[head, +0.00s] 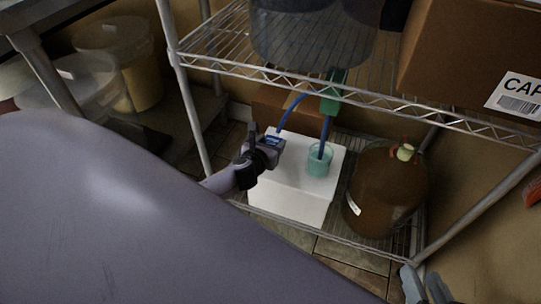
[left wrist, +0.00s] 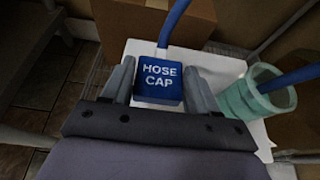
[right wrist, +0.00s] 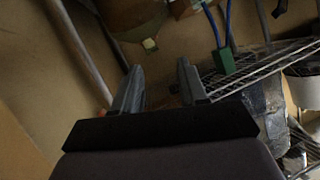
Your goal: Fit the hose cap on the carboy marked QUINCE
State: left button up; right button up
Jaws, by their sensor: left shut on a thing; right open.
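My left gripper (head: 268,145) is shut on the blue hose cap (left wrist: 160,82), lettered HOSE CAP. It holds the cap above the left back part of a white box; a blue hose (head: 290,112) rises from the cap. A brown carboy (head: 385,195) with a pale yellow-green piece at its neck (head: 405,152) stands on the lower shelf, right of the box. Its small tag is unreadable, so I cannot tell whether it says QUINCE. The cap is apart from the carboy. My right gripper (right wrist: 160,68) is open and empty; its fingers show at the head view's lower right.
The white box (head: 290,195) bears a teal cup (head: 320,160) with a blue hose in it, between cap and carboy. A green clip (head: 332,92) holds hoses at the upper wire shelf edge (head: 400,100). A cardboard carton (head: 470,55) sits above. Buckets (head: 130,60) stand left.

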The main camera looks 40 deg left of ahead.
pick_arm(q)
notch_tip(320, 180, down, 4)
jog(key=shift+b, duration=1.2)
jog(key=shift+f, duration=0.15)
pick_arm(e)
jog(key=shift+w+a+f+y, duration=0.15)
jog(key=shift+a+f+y, duration=0.05)
jog(key=shift+a+y, duration=0.4)
pick_arm(q)
jog(key=o, duration=1)
jog(key=shift+f, duration=0.1)
jog(key=shift+o, duration=0.2)
pick_arm(e)
jog(key=shift+d, duration=0.2)
jog(key=shift+f, duration=0.1)
